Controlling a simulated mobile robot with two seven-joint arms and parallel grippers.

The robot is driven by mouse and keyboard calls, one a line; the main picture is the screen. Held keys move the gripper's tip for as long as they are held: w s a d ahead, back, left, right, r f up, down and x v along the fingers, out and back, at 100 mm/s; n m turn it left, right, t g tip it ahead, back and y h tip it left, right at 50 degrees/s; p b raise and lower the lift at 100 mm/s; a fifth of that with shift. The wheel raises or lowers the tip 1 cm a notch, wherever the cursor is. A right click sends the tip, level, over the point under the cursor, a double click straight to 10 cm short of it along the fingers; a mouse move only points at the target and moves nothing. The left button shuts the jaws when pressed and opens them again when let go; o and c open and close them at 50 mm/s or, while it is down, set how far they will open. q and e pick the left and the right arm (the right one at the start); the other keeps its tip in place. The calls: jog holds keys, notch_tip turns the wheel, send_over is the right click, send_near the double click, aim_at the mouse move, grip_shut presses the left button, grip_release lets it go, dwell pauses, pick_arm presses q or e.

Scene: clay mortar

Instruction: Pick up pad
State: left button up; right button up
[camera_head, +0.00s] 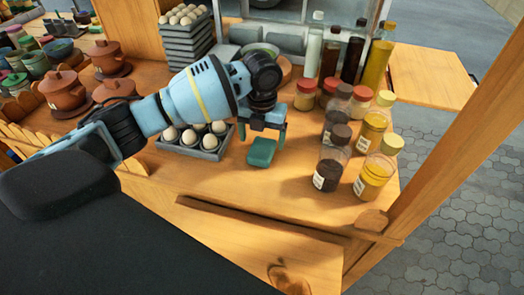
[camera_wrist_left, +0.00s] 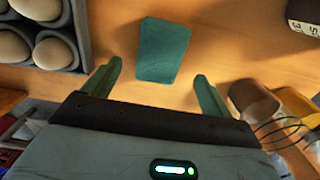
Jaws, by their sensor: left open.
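The pad (camera_head: 262,152) is a small teal block lying on the wooden counter, right of the egg tray. It also shows in the left wrist view (camera_wrist_left: 163,50), flat on the wood ahead of the fingertips. My left gripper (camera_head: 266,134) is open above the pad, with its green fingers pointing down. In the left wrist view my left gripper (camera_wrist_left: 157,78) has its fingers spread wide, with the pad lying beyond and between them. Nothing is between the fingers. My right gripper is not in view.
A grey tray of eggs (camera_head: 208,153) sits close to the left of the pad. Several spice jars (camera_head: 330,170) stand to the right, with tall bottles (camera_head: 352,58) behind. Brown clay pots (camera_head: 62,90) are at the left. The counter in front of the pad is clear.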

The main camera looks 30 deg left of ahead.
aim_at(262, 147)
pick_arm(q)
jog(key=shift+w+a+f, duration=0.1)
jog(key=shift+w+f, duration=0.05)
jog(key=shift+f, duration=1.15)
jog(key=shift+w+f, duration=0.1)
jog(key=shift+f, duration=1.15)
jog(key=c, duration=1.1)
